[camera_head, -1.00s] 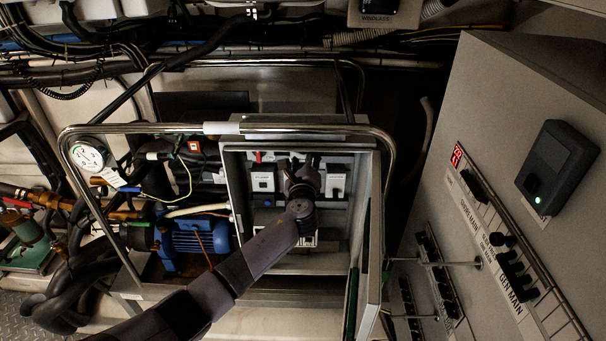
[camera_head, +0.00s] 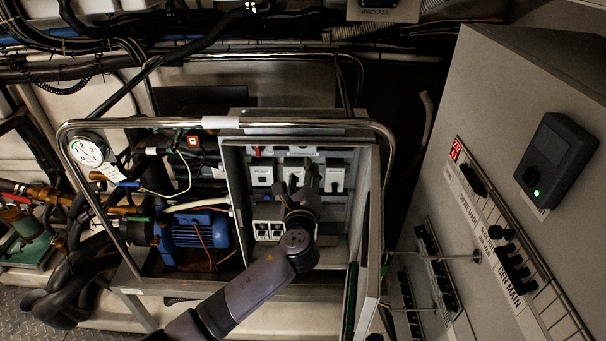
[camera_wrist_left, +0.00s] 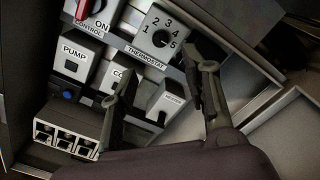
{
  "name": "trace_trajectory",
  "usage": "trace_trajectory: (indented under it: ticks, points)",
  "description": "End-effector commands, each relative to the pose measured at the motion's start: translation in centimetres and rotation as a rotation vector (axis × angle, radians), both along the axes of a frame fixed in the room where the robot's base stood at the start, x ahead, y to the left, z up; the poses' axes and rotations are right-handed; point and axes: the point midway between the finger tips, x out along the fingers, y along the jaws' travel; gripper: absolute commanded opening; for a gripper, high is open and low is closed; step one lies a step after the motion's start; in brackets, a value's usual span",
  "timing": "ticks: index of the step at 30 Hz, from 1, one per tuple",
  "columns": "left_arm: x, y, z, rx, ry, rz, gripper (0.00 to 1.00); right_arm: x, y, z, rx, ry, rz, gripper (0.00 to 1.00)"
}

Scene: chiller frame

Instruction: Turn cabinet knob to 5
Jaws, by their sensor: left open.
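The thermostat knob (camera_wrist_left: 160,40) is dark and round, on a white plate marked 1 to 5, at the top of the left wrist view. Its exact setting is hard to read. It sits in the open grey cabinet (camera_head: 235,185) in the head view. My right gripper is not in view.
The pump switch (camera_wrist_left: 75,55) and heater switch (camera_wrist_left: 168,100) are below the knob, with sockets (camera_wrist_left: 65,138) lower left. The red control switch (camera_wrist_left: 84,8) is to its left. The open cabinet door (camera_head: 370,260) and a metal rail (camera_head: 160,123) border the space.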

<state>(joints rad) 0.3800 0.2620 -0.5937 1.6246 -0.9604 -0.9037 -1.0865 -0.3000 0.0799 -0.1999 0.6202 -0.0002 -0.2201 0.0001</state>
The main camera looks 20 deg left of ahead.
Motion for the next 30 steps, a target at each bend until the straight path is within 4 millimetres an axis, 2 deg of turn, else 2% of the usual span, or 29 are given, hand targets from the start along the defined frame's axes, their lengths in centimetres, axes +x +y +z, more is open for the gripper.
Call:
trace_trajectory:
  ticks: [4,6,8,10,11,14,15,17,18,20,21,24,26,27,29,30]
  points:
    - [0.0,0.0,0.0,0.000,0.001,-0.001,0.43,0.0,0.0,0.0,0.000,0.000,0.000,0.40]
    - [0.0,0.1,-0.7,-0.010,0.012,-0.001,0.43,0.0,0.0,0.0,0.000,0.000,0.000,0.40]
    - [-0.1,0.2,-2.2,-0.033,0.037,-0.001,0.43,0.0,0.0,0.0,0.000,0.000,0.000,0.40]
    - [-0.3,0.5,-5.3,-0.088,0.086,-0.003,0.43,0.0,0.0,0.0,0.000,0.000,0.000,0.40]
    - [-0.5,0.7,-7.0,-0.121,0.113,-0.001,0.43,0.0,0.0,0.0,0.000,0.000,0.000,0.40]
    - [-1.9,1.4,-14.1,-0.262,0.223,0.012,0.43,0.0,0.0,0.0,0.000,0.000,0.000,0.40]
    - [-2.8,1.7,-17.1,-0.326,0.267,0.025,0.43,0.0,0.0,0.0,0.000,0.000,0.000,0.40]
    - [-4.4,2.1,-21.4,-0.422,0.331,0.050,0.43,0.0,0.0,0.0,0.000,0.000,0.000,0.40]
    - [-5.7,2.3,-24.3,-0.488,0.372,0.069,0.43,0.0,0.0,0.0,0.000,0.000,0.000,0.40]
    - [-7.9,2.6,-28.3,-0.588,0.430,0.107,0.43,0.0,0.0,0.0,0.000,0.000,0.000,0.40]
    - [-9.5,2.8,-31.0,-0.654,0.466,0.136,0.43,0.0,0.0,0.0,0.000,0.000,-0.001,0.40]
    - [-14.2,3.3,-37.2,-0.818,0.548,0.226,0.43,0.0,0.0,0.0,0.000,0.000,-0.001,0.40]
    - [-17.4,3.5,-40.6,-0.916,0.590,0.291,0.43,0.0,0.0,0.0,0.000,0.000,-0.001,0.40]
    - [-19.6,3.6,-42.7,-0.981,0.615,0.338,0.43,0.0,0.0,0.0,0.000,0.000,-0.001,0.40]
    - [-23.1,3.8,-45.7,-1.076,0.646,0.416,0.43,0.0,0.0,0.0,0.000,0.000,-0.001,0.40]
    - [-25.6,3.9,-47.5,-1.138,0.663,0.473,0.43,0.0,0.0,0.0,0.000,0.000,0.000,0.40]
